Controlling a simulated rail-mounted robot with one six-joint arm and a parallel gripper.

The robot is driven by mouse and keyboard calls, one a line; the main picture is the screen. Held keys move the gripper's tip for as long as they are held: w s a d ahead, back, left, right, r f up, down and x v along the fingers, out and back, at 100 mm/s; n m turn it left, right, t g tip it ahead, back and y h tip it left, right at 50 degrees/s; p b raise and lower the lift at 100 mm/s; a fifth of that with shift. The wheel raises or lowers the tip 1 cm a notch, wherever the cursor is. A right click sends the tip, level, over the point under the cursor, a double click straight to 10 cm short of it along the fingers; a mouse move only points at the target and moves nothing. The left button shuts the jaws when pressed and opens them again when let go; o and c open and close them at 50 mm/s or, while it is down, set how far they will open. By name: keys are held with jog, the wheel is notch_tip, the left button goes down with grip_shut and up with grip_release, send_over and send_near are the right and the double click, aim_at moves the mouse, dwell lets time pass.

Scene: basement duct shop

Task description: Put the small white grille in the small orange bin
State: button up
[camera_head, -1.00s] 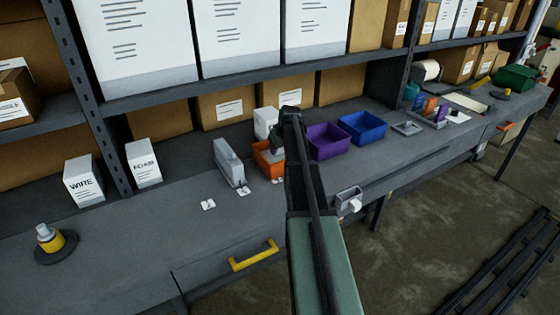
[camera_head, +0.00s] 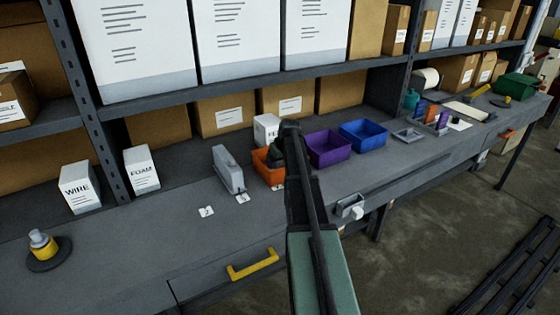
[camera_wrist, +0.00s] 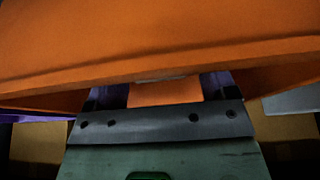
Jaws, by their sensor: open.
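The small orange bin (camera_head: 262,167) stands on the grey workbench, left of the purple bin. My arm hides part of it. In the wrist view the orange bin (camera_wrist: 150,40) fills the upper picture, very close to my gripper. My gripper (camera_wrist: 165,88) is open, its dark fingers apart with orange surface between them. In the head view my gripper (camera_head: 277,155) is over or beside the right part of the orange bin. A thin pale strip shows between the fingers at the orange edge; I cannot tell whether it is the white grille. I cannot make out the grille elsewhere.
The purple bin (camera_head: 328,148) and blue bin (camera_head: 362,135) stand to the right. A grey upright holder (camera_head: 228,170) and a white box (camera_head: 266,129) are close to the orange bin. A shelf overhangs behind.

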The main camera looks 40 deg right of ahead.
jog(key=p+v, duration=1)
jog(key=v, duration=0.2)
jog(key=shift+p, duration=0.35)
jog(key=s+a+f+n+g+y, duration=0.1)
jog(key=s+a, duration=0.3)
jog(key=a, duration=1)
jog(key=s+a+g, duration=0.1)
jog(key=s+a, duration=0.2)
jog(key=a, duration=1.1)
jog(key=s+a+g, duration=0.2)
jog(key=s+a, duration=1)
jog(key=a, duration=0.2)
jog(key=shift+s+n, duration=0.3)
jog(key=shift+n, duration=0.1)
jog(key=shift+f, duration=0.1)
